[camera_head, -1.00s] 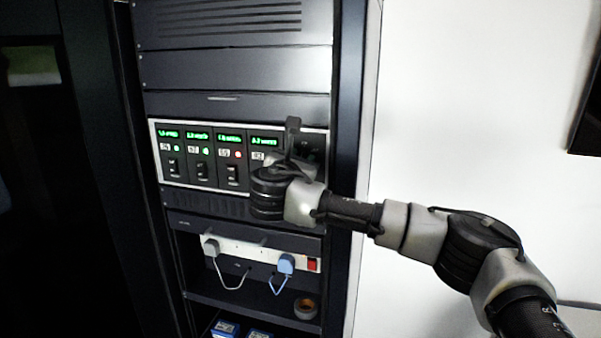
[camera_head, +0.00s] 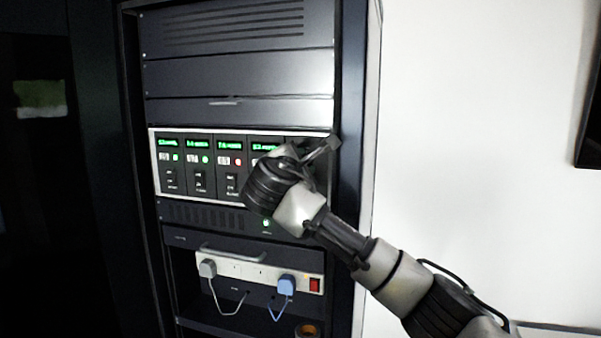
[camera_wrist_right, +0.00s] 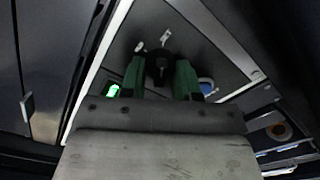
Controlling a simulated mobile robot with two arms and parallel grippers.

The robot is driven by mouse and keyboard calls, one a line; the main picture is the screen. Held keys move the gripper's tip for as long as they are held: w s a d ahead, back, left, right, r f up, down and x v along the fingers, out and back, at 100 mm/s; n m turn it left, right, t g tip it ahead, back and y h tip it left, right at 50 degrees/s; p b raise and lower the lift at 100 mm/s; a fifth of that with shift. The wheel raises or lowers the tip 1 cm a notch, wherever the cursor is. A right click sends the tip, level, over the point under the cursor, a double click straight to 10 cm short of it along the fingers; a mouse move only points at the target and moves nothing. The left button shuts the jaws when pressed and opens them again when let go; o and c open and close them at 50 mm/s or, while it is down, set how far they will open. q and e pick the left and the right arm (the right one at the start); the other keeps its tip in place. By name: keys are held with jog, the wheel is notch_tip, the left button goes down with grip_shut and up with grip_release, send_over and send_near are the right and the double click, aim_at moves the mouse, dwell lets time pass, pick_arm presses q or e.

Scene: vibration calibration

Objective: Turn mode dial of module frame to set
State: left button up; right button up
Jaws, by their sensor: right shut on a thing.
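The module frame (camera_head: 215,182) is a dark panel with a light rim in the rack, with several green displays, small lights and black switches. My right gripper hides its right end in the head view. In the right wrist view, the two green fingers of my right gripper (camera_wrist_right: 159,76) are shut on the black mode dial (camera_wrist_right: 159,66), one on each side. White marks show on the panel above the dial. The dial's setting cannot be read. My left gripper is not in view.
Below the module frame is a power strip (camera_head: 247,270) with two plugs, cords and a red switch. A handle (camera_head: 232,254) sticks out above it. A roll of tape (camera_head: 307,331) lies lower down. A white wall (camera_head: 470,130) is to the right.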

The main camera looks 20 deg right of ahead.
dwell(0.3)
jog(key=o, duration=0.9)
jog(key=shift+s+a, duration=0.1)
jog(key=shift+s, duration=0.05)
jog(key=b+v, duration=0.4)
jog(key=v, duration=0.6)
jog(key=shift+s+a+b, duration=0.2)
jog(key=shift+s+b, duration=0.05)
jog(key=shift+b, duration=0.1)
